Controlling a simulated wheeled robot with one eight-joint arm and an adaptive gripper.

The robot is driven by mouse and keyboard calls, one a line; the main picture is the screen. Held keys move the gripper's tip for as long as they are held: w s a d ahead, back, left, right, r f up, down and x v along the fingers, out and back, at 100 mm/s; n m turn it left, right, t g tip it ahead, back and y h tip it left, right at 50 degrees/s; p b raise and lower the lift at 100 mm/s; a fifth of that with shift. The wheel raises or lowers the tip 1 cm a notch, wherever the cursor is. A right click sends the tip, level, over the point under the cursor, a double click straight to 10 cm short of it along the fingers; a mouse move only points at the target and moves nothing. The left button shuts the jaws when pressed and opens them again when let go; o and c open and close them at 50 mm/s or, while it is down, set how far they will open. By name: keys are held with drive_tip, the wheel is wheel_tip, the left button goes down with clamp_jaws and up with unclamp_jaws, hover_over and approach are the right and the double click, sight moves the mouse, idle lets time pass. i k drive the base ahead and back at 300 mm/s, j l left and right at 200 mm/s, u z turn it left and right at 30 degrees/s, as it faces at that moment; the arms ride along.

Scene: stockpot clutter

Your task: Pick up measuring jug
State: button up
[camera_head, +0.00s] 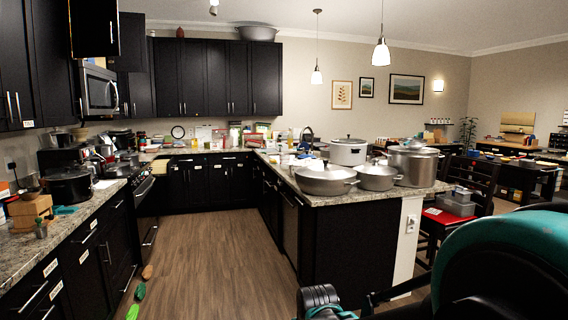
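I cannot make out a measuring jug for certain in the head view. Many small items crowd the far counters, too small and dark to tell apart. My arm shows as teal and black parts at the bottom right, close to the camera. I cannot see the fingertips of my gripper.
A black pot (68,187) stands on the left counter. A chair (478,190) holds plastic containers (458,206).

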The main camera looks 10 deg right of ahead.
sight(284, 157)
drive_tip(key=i+u, duration=0.25)
drive_tip(key=i, duration=2.45)
drive_tip(key=i+j+z, duration=0.15)
drive_tip(key=i, duration=0.3)
drive_tip(key=i+j+z, duration=0.2)
drive_tip(key=i, duration=0.25)
drive_tip(key=i+j+z, duration=0.15)
drive_tip(key=i, duration=0.3)
drive_tip(key=i+j+z, duration=0.2)
drive_tip(key=i, duration=0.25)
